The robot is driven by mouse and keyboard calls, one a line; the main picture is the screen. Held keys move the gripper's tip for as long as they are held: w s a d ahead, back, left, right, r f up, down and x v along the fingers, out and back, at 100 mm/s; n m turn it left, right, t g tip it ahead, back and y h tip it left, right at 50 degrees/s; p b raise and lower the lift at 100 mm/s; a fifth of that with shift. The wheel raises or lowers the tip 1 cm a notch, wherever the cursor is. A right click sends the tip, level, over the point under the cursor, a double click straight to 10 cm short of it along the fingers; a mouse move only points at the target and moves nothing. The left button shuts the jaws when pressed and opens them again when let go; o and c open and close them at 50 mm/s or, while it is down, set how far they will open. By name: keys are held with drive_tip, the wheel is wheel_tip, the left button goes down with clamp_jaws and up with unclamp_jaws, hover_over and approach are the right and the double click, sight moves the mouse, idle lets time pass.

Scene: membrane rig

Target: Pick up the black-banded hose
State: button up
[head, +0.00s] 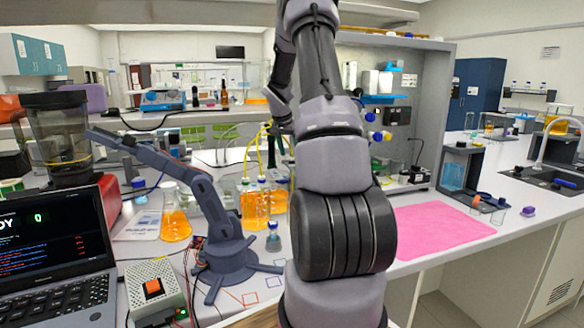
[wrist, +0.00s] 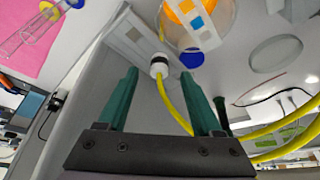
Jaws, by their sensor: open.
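The black-banded hose (wrist: 172,105) is yellow, with a white end fitting (wrist: 158,63) that carries a dark band, seen in the wrist view. My gripper (wrist: 160,73) has two dark green fingers, spread open with nothing gripped. In that picture the fitting lies between the fingertips, and the hose runs down between the fingers toward the right one. I cannot tell how far beyond the tips the fitting is. In the head view yellow hoses (head: 258,150) rise above the orange bottles, but the band cannot be made out and my arm hides part of that area.
Orange-filled bottles (head: 254,207) and a flask (head: 175,222) stand on the bench. A blue-capped vessel (wrist: 192,58) is close to the fitting in the wrist view. More yellow tubing (wrist: 285,130) curves at right. A small grey arm (head: 232,250), laptop (head: 55,250) and pink mat (head: 440,230) surround.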

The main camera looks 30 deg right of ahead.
drive_tip(key=shift+x, duration=1.25)
clamp_jaws()
drive_tip(key=shift+r, duration=0.1)
wheel_tip(320, 180, up, 18)
